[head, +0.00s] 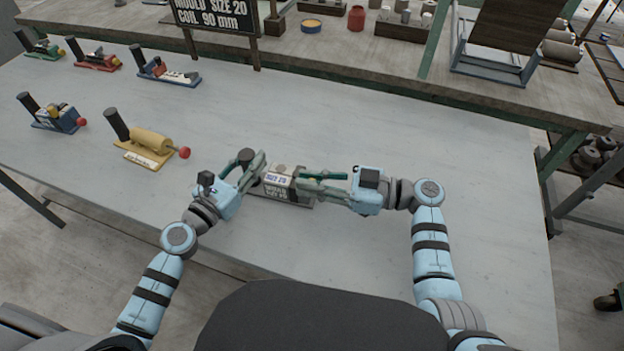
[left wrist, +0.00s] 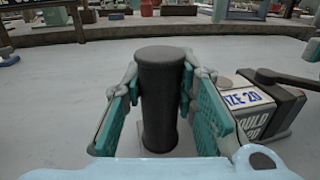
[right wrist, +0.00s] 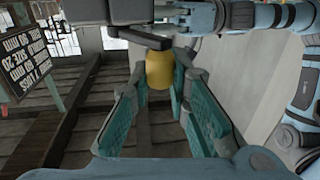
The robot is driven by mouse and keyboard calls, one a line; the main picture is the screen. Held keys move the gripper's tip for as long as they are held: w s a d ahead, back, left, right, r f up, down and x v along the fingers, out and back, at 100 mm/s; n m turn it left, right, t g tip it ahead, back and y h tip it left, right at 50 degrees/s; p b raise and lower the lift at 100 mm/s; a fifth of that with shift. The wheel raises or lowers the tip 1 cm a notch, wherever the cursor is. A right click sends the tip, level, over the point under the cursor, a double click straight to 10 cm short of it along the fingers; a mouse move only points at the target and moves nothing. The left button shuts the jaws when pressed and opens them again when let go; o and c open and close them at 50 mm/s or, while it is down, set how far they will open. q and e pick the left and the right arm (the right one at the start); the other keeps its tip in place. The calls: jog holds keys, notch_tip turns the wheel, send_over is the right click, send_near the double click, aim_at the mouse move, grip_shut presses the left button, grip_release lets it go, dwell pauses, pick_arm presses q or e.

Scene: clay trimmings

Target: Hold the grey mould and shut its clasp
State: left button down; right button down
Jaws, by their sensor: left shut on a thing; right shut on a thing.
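The grey mould (head: 283,183) lies on the table with its SIZE 20 label facing up. Its dark upright handle (left wrist: 162,100) stands at its left end. My left gripper (head: 249,162) is shut on that handle, one finger on each side. The mould body (left wrist: 268,108) shows beside it in the left wrist view, with a dark clasp lever (left wrist: 285,79) over its top. My right gripper (head: 304,181) comes from the right and is shut on the lever's yellow grip (right wrist: 160,70). The fingers hide this grip in the head view. I cannot tell how far the clasp is closed.
A yellow mould (head: 145,146) stands left of my left gripper. A blue mould (head: 58,116), a red one (head: 97,63) and others stand further left. A sign (head: 215,16) stands at the back. The table to the right is clear.

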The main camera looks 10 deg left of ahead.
jog(key=shift+w, duration=0.1)
jog(key=shift+w+d+n+g, duration=0.15)
jog(key=shift+n+g, duration=0.2)
jog(key=shift+g, duration=0.2)
jog(key=shift+w+d+n+g, duration=0.1)
jog(key=shift+n+g, duration=0.25)
jog(key=shift+g, duration=0.2)
jog(key=shift+s, duration=0.1)
jog(key=c, duration=1.5)
grip_release()
jog(key=d, duration=0.4)
jog(key=w+d, duration=0.1)
jog(key=d, duration=0.7)
jog(key=shift+w, duration=0.35)
jog(key=shift+a, duration=0.1)
